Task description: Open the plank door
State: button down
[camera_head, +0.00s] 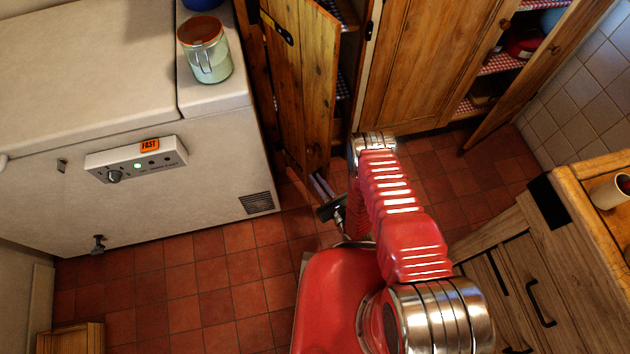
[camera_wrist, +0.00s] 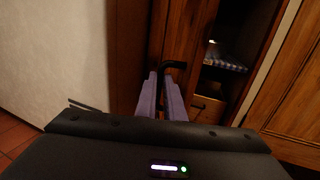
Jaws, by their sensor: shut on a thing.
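The plank door (camera_head: 304,75) is pine with a black metal strap near its top. It stands ajar, and a dark gap with shelves shows to the right of its edge. In the wrist view the door (camera_wrist: 180,40) carries a black handle (camera_wrist: 174,65). My gripper (camera_wrist: 161,80) has its two purple fingers shut on the handle. In the head view my gripper (camera_head: 322,186) is low at the door's front, partly hidden by my arm.
A white chest freezer (camera_head: 215,190) stands close on the left, with a glass jar (camera_head: 207,55) on top. Another cupboard door (camera_head: 540,75) stands open at the right. A wooden drawer unit (camera_head: 530,290) is at lower right.

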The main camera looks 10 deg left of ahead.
jog(key=c, duration=1.9)
grip_release()
jog(key=shift+s+f, duration=0.1)
jog(key=shift+s, duration=0.1)
jog(key=shift+o, duration=0.2)
jog(key=v, duration=1.3)
jog(key=shift+s+d, duration=0.25)
jog(key=shift+s, duration=0.05)
jog(key=shift+c, duration=0.7)
